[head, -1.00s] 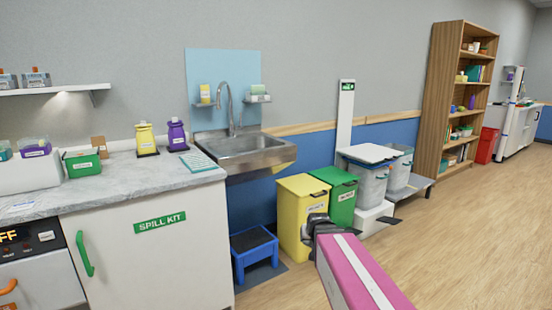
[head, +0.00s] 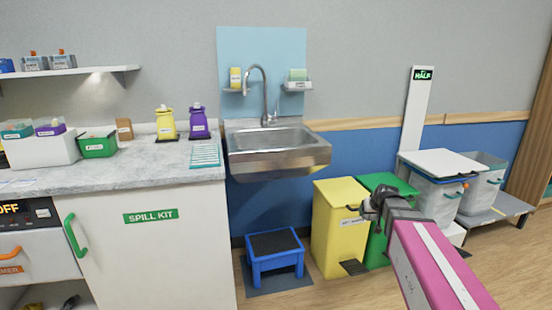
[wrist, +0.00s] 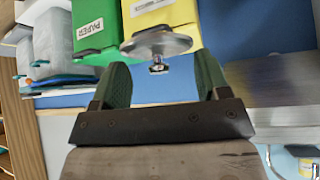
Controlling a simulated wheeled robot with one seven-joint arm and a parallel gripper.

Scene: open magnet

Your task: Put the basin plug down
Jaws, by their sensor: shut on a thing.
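The basin plug (wrist: 157,43) is a grey metal disc with a small stud beneath it. In the wrist view it sits at the fingertips of my gripper (wrist: 160,68), whose two green fingers are shut on it. In the head view my gripper (head: 378,203) is held in the air in front of the yellow and green bins, to the right of and lower than the sink; the plug is hard to make out there. The steel sink (head: 278,150) hangs on the wall under a curved tap; part of it also shows in the wrist view (wrist: 278,85).
A yellow bin (head: 338,230) and a green bin (head: 377,245) stand close behind my gripper. A blue step stool (head: 274,262) is under the sink. The marble counter (head: 120,165) on the left has bottles and boxes, with free room at its front.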

